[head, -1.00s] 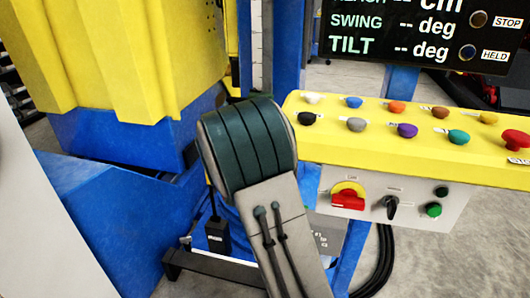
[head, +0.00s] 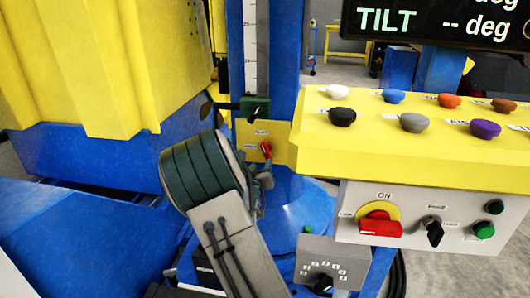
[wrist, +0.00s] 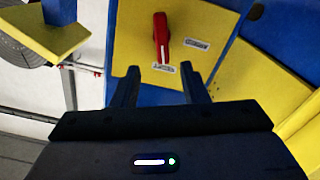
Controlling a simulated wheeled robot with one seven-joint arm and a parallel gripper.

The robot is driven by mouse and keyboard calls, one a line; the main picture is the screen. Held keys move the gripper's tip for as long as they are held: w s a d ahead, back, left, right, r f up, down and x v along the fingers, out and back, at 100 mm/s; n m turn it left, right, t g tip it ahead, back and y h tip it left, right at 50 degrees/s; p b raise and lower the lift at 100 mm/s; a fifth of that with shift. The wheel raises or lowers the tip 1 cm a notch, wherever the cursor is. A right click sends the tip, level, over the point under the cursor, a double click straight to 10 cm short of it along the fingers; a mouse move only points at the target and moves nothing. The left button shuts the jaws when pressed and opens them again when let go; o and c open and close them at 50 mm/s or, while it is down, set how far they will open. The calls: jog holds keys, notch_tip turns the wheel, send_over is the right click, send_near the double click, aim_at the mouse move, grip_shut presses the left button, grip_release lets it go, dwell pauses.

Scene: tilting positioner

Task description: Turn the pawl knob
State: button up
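A red knob (head: 266,149), which I take to be the pawl knob, sits on a yellow plate (head: 243,130) on the blue column. In the wrist view the red knob (wrist: 162,38) points up and down the picture, with small white labels beside and below it, too small to read. My gripper (wrist: 160,88) is open and empty. Its two fingers point toward the yellow plate, with the knob beyond the tips and roughly centred between them; no contact shows. In the head view my arm mostly hides the gripper.
A yellow console (head: 400,155) with several coloured buttons and a red switch (head: 380,223) stands at the right. A grey box with a black dial (head: 320,284) is below the plate. A large yellow and blue machine body (head: 90,70) fills the left.

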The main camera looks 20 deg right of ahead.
aim_at(265, 152)
jog(key=b+x, duration=0.2)
jog(key=x, duration=0.8)
jog(key=shift+w+d, duration=0.15)
jog(key=shift+w, duration=0.2)
jog(key=c, duration=0.8)
